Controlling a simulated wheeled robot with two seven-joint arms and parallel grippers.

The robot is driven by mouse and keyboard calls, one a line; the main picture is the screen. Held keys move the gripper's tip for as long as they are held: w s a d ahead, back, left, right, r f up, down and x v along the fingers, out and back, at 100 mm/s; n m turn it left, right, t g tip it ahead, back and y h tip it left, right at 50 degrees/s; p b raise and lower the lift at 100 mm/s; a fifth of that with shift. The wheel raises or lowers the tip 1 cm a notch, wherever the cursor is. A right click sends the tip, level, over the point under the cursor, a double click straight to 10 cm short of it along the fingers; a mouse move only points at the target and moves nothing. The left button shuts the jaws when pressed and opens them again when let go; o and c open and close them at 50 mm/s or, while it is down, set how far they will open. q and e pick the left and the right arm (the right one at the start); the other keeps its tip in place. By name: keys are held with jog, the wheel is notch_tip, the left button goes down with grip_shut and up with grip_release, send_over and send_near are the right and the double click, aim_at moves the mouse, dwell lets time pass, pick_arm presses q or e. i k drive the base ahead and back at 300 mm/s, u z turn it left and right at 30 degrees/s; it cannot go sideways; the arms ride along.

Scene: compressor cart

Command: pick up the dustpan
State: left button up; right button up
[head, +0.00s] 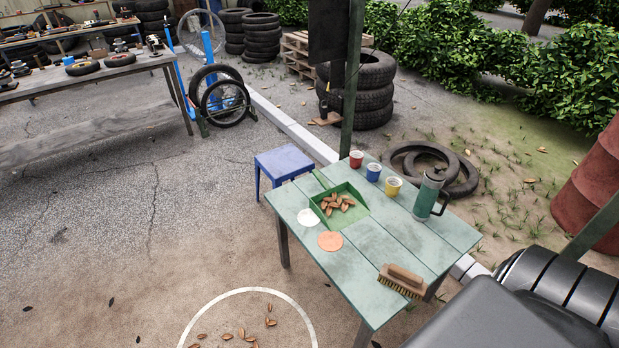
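A green dustpan (356,215) lies on the pale green plank table (345,278), toward its back left. Several brown leaf-like or nut-like pieces (337,203) lie in it. Its handle (320,178) points to the back left, beside the blue stool. A brush (401,281) with a wooden back and tan bristles lies at the table's front right edge. Neither of my grippers is in view.
Red (356,159), blue (373,172) and yellow (393,187) cups and a green press pot (429,194) stand along the table's back. White (308,218) and orange (330,241) discs lie near the dustpan. A blue stool (283,162) and post (352,95) stand behind. Open ground lies left.

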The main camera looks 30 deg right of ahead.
aim_at(338, 221)
jog(key=i, duration=3.5)
jog(key=z, duration=4.15)
